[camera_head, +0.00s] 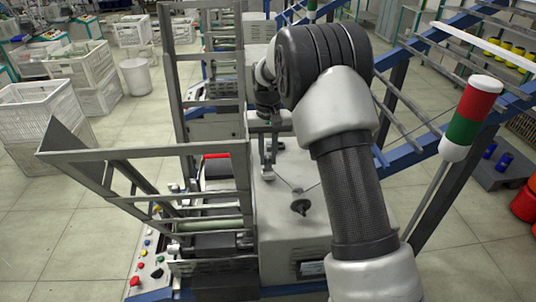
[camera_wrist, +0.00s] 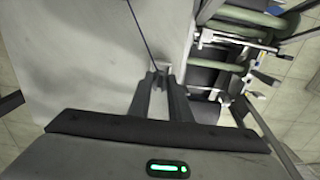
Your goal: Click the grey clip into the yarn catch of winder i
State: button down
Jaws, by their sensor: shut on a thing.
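My gripper (camera_head: 267,172) points down over the light grey housing of the near winder (camera_head: 290,238), close to its left edge. In the wrist view the two dark fingers (camera_wrist: 160,82) come close together on a small grey piece, which I take to be the grey clip (camera_wrist: 160,70). The fingers hide most of it. A thin dark yarn (camera_wrist: 143,36) runs from the fingertips over the pale housing. I cannot make out the yarn catch, or whether the clip touches it. No letter on the winder is readable.
A dark disc-shaped guide (camera_head: 300,207) stands on the housing just right of the gripper. A metal frame (camera_head: 150,155) with rollers rises on the left. A red, white and green signal lamp (camera_head: 471,118) stands at right. White crates (camera_head: 40,118) are far left.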

jog(key=shift+f+b, duration=0.75)
jog(key=shift+f, duration=0.7)
jog(key=c, duration=1.5)
grip_release()
jog(key=shift+c, duration=0.2)
jog(key=shift+r, duration=0.15)
notch_tip(320, 180, up, 17)
jog(key=shift+r, duration=0.15)
